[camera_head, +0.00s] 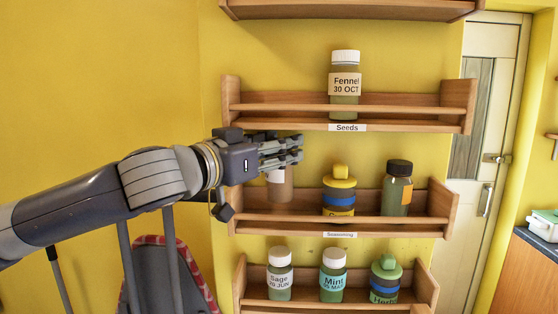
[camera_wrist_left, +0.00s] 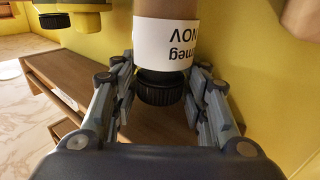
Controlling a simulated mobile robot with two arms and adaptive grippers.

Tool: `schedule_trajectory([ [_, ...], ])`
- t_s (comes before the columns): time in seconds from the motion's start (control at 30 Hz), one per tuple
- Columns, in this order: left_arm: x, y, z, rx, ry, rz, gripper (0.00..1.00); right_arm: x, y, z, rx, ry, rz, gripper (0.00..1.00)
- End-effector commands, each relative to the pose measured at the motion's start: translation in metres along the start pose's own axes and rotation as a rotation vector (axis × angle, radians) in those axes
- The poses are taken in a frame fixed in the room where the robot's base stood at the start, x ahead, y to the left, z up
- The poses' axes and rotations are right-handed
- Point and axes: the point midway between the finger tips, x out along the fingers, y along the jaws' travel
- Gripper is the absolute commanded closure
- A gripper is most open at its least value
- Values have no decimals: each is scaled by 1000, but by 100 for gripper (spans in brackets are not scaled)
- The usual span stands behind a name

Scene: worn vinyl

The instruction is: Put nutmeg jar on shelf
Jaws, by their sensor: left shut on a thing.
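The nutmeg jar is brown with a white label and a black lid. In the left wrist view the jar (camera_wrist_left: 166,50) appears lid-down, its label partly readable as "...meg NOV". My left gripper (camera_head: 290,150) is shut on it near the lid (camera_wrist_left: 160,90), with fingers on both sides. In the head view the jar (camera_head: 280,187) hangs upright below the fingers, at the left end of the middle shelf (camera_head: 345,222) labelled "Seasoning". The fingers hide its top. I cannot tell whether its base touches the shelf board. My right gripper is not in view.
On the middle shelf stand a yellow-lidded jar (camera_head: 339,192) and a black-lidded jar (camera_head: 397,188), right of the nutmeg jar with a gap between. A Fennel jar (camera_head: 345,85) stands on the Seeds shelf (camera_head: 400,117) above. Sage (camera_head: 280,275), Mint (camera_head: 333,276) and another jar (camera_head: 385,279) stand below.

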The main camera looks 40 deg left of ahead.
Motion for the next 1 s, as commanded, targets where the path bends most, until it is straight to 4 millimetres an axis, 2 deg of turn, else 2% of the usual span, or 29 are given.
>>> schedule_trajectory([
  [0.07,4,1,-1,5,-2,3,100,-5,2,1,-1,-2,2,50],
  [0.13,3,1,12,-3,0,6,100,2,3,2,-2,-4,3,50],
  [0.33,2,1,32,-2,2,5,100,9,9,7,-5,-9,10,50],
  [0.83,2,1,39,2,1,3,100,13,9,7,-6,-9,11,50],
  [0.87,2,1,40,2,0,3,56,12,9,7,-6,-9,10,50],
  [0.9,2,1,38,3,0,3,50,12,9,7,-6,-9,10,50],
  [1.0,2,1,39,2,-1,3,50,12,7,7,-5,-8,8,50],
])
